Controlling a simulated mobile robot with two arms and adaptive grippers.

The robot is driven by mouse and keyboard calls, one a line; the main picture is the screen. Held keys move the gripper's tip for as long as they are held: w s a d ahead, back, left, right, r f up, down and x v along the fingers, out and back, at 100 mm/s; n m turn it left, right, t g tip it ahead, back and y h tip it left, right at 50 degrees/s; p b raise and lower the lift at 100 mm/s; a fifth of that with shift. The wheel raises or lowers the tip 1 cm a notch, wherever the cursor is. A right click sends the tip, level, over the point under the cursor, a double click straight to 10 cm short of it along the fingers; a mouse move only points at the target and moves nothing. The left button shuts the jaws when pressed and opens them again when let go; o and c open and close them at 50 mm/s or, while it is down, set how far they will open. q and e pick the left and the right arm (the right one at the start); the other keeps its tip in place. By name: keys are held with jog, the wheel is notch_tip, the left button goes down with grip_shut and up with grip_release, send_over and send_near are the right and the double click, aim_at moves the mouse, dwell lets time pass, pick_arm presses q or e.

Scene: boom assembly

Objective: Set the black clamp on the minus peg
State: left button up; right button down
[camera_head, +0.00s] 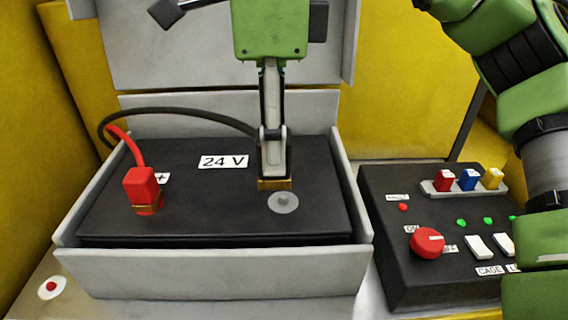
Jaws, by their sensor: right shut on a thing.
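My right gripper (272,150) reaches down from the top middle, its fingers shut on the black clamp. The clamp's brass lower end (274,184) shows under the fingertips; most of its black body is hidden by them. The minus peg (284,201) is a small grey stud on a round grey disc, on the black battery top (215,215). The clamp's end appears just behind and slightly left of the peg, with the stud in plain view; its exact height above the battery is hard to tell. My left gripper is not in view.
A red clamp (142,188) sits on the battery's left side by a plus label. The black cable (180,111) arcs behind the battery. Grey box walls (210,272) surround it. A dark control panel (400,260) with a red knob (427,243) stands at the right.

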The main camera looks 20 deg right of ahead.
jog(key=w+d+f+p, duration=0.1)
jog(key=w+f, duration=0.1)
jog(key=f, duration=0.1)
jog(key=w+d+f+p, duration=0.1)
jog(key=w+f, duration=0.1)
jog(key=f, duration=0.1)
jog(key=w+d+f+p, duration=0.1)
jog(key=w+f, duration=0.1)
jog(key=f, duration=0.1)
jog(key=shift+w+d, duration=0.2)
jog(key=shift+f, duration=0.35)
jog(key=shift+f+b, duration=0.5)
jog(key=shift+f, duration=0.25)
jog(key=c, duration=1.6)
grip_release()
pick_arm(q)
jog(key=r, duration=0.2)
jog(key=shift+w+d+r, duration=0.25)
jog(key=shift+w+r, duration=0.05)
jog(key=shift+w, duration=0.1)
pick_arm(e)
jog(key=shift+r, duration=0.15)
